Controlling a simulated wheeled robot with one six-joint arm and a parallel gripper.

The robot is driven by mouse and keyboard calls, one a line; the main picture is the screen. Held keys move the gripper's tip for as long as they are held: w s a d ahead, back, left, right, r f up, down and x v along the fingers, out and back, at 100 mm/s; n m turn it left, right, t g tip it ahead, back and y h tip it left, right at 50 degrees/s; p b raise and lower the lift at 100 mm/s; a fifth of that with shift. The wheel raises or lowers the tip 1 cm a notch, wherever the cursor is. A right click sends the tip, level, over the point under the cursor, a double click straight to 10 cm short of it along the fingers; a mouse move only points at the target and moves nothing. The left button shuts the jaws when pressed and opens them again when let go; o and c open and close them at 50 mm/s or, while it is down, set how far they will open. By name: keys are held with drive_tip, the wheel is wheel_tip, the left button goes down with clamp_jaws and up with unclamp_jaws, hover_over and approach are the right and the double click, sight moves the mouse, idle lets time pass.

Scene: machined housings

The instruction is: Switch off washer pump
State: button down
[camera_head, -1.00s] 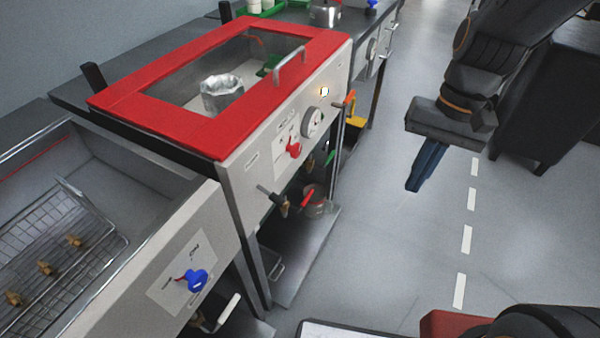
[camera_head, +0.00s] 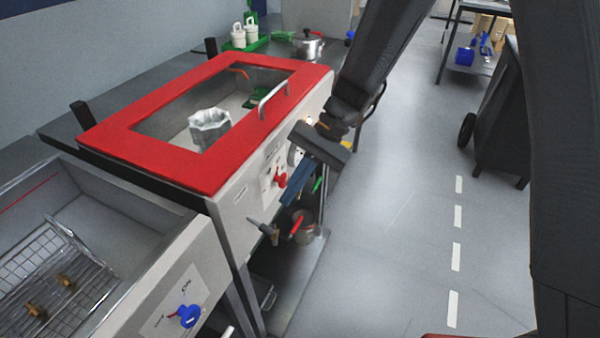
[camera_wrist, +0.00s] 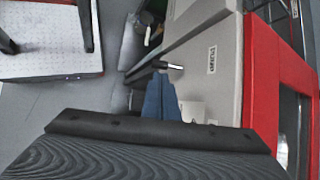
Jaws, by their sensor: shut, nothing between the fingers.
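The red-framed washer cabinet (camera_head: 152,122) stands left of centre, its windowed lid down and a metal part inside. A red rotary knob (camera_head: 281,177) sits on its pale front panel; I cannot read the marking around it. My gripper (camera_head: 290,197) is shut and empty, its blue fingers pointing down in front of the panel, just right of the red knob. I cannot tell whether they touch it. In the wrist view the shut fingers (camera_wrist: 160,82) lie beside the pale panel and a small label (camera_wrist: 212,60). The gripper partly hides the gauge (camera_head: 295,153).
A blue knob (camera_head: 190,316) is on the neighbouring basin, which holds a wire basket (camera_head: 62,280). A lever valve (camera_head: 264,231) and red-handled valve (camera_head: 296,226) project below the panel. A lid handle (camera_head: 273,100) sticks up.

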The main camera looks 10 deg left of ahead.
sight(262, 227)
drive_tip(key=p+x, duration=0.1)
drive_tip(key=x, duration=0.5)
drive_tip(key=shift+f, duration=0.25)
drive_tip(key=shift+s, duration=0.1)
